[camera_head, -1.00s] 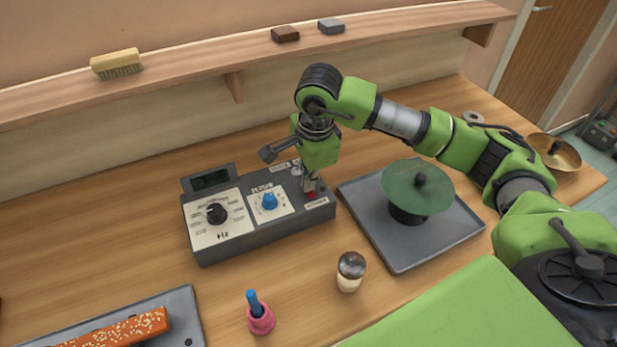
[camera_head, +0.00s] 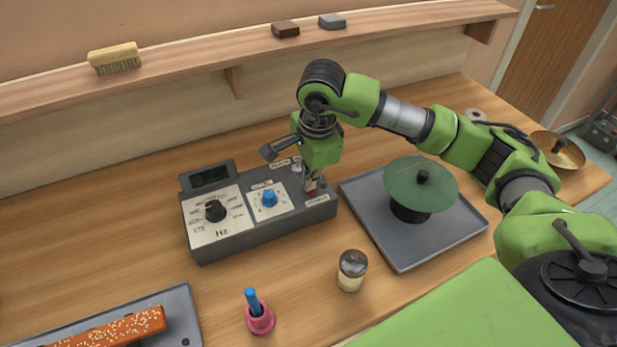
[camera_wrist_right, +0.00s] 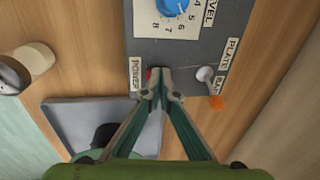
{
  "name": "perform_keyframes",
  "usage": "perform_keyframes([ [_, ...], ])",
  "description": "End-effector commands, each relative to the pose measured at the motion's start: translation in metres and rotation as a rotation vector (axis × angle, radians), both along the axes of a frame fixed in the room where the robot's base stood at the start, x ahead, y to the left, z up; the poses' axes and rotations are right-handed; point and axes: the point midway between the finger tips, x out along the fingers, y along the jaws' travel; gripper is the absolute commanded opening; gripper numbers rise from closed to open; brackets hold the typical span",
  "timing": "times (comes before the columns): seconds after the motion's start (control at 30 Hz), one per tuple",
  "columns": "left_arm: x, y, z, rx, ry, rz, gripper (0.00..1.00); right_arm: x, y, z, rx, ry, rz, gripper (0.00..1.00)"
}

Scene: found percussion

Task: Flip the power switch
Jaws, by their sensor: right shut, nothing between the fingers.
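A grey control box (camera_head: 235,240) with a display, a black knob and a blue knob stands on the bench in the head view. My right gripper (camera_head: 311,188) is shut and empty, its tips down at the box's right end. In the right wrist view the closed fingertips (camera_wrist_right: 157,92) are at the red power switch (camera_wrist_right: 149,74), beside the POWER label (camera_wrist_right: 135,75). The fingers hide most of the switch, so I cannot tell its position or whether they touch it. A silver toggle lever (camera_wrist_right: 206,75) stands by the PLATE label. My left gripper is not in view.
A grey tray (camera_head: 365,205) with a green disc (camera_head: 421,184) on a dark stand lies just right of the box. A dark-topped jar (camera_head: 352,270) and a pink cup (camera_head: 260,318) stand in front. A wall shelf (camera_head: 190,72) runs behind.

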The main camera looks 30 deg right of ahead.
Motion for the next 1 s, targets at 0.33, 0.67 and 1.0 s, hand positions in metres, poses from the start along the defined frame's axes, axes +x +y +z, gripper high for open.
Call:
perform_keyframes([
  [0.33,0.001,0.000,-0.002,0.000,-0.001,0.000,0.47,-0.008,0.000,-0.002,-0.002,0.007,0.000,0.00],
  [0.67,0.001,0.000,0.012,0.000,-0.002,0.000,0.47,-0.007,-0.005,0.025,-0.001,0.004,-0.002,0.00],
  [1.0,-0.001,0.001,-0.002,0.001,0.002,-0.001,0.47,-0.016,-0.007,0.098,-0.001,0.000,-0.002,0.00],
])
